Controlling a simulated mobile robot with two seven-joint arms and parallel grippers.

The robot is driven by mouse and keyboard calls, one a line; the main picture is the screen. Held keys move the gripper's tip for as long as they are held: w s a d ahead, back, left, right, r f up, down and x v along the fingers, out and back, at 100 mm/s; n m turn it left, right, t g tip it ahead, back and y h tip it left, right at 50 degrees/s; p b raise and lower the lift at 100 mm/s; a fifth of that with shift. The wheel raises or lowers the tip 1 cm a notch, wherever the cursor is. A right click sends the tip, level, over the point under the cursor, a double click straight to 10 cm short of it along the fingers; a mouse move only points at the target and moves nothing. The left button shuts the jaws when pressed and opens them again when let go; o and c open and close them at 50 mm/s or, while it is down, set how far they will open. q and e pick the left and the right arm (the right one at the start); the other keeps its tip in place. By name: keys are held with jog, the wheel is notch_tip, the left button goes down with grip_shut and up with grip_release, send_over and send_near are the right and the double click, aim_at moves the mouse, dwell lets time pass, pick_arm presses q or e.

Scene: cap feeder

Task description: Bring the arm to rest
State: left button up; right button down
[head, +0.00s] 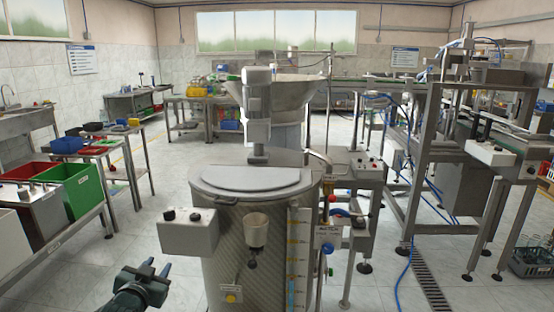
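My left gripper (157,266) shows low in the head view, left of the centre, with its arm coming in from the bottom edge. Its two dark fingers stand apart with a gap between them, and I see nothing held in it. It is in front and to the left of a large round metal tank (255,262), below the grey control box (188,232) on the tank's side. I cannot tell the exact gap to the tank. My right gripper is out of view.
A wide hopper (291,90) stands behind the tank. Red and green bins (82,188) sit on a bench at the left. A metal frame with a conveyor (497,132) stands at the right, and a blue hose (404,275) lies on the floor. Open floor lies left of the tank.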

pick_arm(q)
jog(key=s+d+f+g+h, duration=0.2)
jog(key=s+d+f, duration=0.6)
jog(key=s+f, duration=0.45)
jog(key=s+d+f+g, duration=0.1)
jog(key=s+d, duration=0.2)
jog(key=s, duration=0.7)
jog(key=s+d+f+g+h, duration=0.1)
jog(key=s+d, duration=0.3)
jog(key=s, duration=0.6)
jog(key=shift+s+d+f+g+h, duration=0.2)
jog(key=shift+f+g+h, duration=0.1)
jog(key=shift+f+g, duration=0.2)
